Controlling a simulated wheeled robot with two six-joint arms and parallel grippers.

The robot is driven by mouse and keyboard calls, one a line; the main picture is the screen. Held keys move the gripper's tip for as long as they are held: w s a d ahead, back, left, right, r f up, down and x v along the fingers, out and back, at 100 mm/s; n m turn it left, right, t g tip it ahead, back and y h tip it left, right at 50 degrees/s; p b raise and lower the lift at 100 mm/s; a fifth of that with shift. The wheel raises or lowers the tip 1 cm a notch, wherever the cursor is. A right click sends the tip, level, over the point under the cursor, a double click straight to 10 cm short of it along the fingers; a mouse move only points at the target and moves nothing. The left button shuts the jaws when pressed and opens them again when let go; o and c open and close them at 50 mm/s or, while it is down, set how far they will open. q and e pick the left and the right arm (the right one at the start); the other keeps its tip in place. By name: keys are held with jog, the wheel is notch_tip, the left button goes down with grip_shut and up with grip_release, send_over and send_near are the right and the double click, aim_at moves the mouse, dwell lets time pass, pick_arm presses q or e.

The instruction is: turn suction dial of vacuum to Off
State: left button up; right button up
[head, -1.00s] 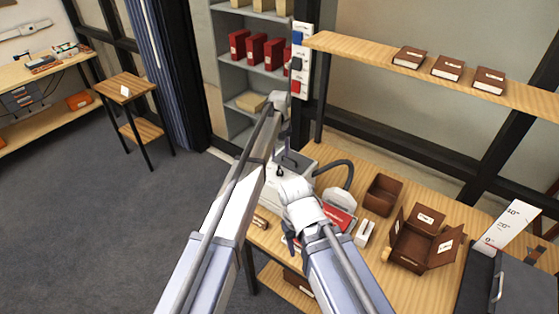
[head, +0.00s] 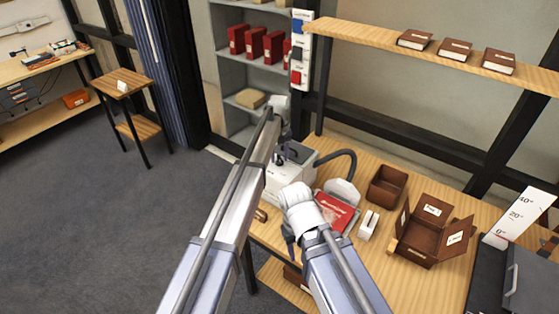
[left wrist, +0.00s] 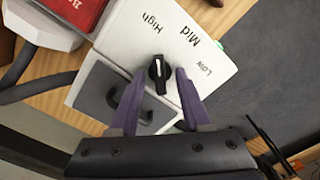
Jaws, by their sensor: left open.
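The vacuum (head: 284,183) is a white box with a grey top part, standing on the wooden bench. In the left wrist view its white panel (left wrist: 205,60) carries the words High, Mid and Low. The black suction dial (left wrist: 159,75) has a white mark that points up in that view, toward the space between High and Mid. No Off label shows. My left gripper (left wrist: 160,80) is open, its purple fingers on either side of the dial; I cannot tell whether they touch it. In the head view the left gripper (head: 282,152) is over the vacuum. My right gripper (head: 289,238) is partly hidden by its wrist.
A dark hose (head: 342,155) runs from the vacuum to a grey-white piece by a red book (head: 335,212). A shelf (head: 430,58) with books hangs above the bench.

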pick_arm(q)
grip_shut()
dwell(0.3)
dwell(0.3)
